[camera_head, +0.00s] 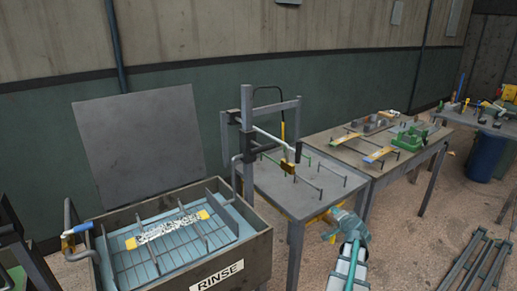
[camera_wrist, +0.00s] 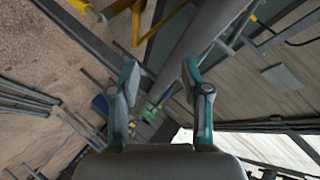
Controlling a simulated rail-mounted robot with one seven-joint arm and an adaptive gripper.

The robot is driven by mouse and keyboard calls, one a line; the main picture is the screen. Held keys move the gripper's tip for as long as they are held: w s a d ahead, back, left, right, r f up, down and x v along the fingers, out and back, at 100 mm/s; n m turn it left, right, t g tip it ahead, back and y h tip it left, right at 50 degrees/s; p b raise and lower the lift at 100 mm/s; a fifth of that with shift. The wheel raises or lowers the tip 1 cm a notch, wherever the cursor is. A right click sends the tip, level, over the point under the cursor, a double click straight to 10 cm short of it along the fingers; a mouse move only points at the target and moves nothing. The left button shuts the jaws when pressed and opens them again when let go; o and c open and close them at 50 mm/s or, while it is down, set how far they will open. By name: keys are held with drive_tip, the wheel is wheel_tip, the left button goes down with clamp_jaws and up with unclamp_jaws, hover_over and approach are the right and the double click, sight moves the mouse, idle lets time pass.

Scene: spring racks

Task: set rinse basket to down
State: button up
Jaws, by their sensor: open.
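The rinse tank (camera_head: 262,244) is an open box marked RINSE at the lower left of the head view, with light blue inside. The wire rinse basket (camera_head: 160,257) sits within its rim; I cannot tell its exact height against the liquid. A pale speckled piece with yellow ends (camera_head: 168,229) lies across the basket. A bent grey lever with a blue grip (camera_head: 76,229) stands at the tank's left side. My gripper (camera_head: 331,226) is well to the right of the tank, in front of the grey table. In the wrist view my gripper (camera_wrist: 163,72) is open and empty.
A grey table (camera_head: 305,199) with an upright post frame (camera_head: 247,135) stands right of the tank. A second table (camera_head: 345,150) with yellow, blue and green parts is farther right. A grey panel (camera_head: 137,143) rises behind the tank. Loose metal frames (camera_head: 478,262) lie at lower right.

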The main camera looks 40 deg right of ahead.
drive_tip(key=w+a+r+m+t+y+p, duration=0.1)
drive_tip(key=w+a+r+t+p, duration=0.1)
drive_tip(key=w+a+r, duration=0.5)
drive_tip(key=a+r+m+t+y+p, duration=0.1)
drive_tip(key=a+r+t+y+p, duration=0.1)
drive_tip(key=a+r, duration=0.6)
drive_tip(key=t+y+p, duration=0.3)
drive_tip(key=t+y, duration=0.1)
approach(265, 150)
drive_tip(key=w, duration=0.2)
drive_tip(key=w+p, duration=0.1)
drive_tip(key=w, duration=0.3)
drive_tip(key=w+p, duration=0.1)
drive_tip(key=w, duration=0.4)
drive_tip(key=shift+w+d+r+p, duration=0.15)
drive_tip(key=shift+p, duration=0.25)
drive_tip(key=shift+w, duration=0.55)
drive_tip(key=shift+c, duration=0.3)
clamp_jaws()
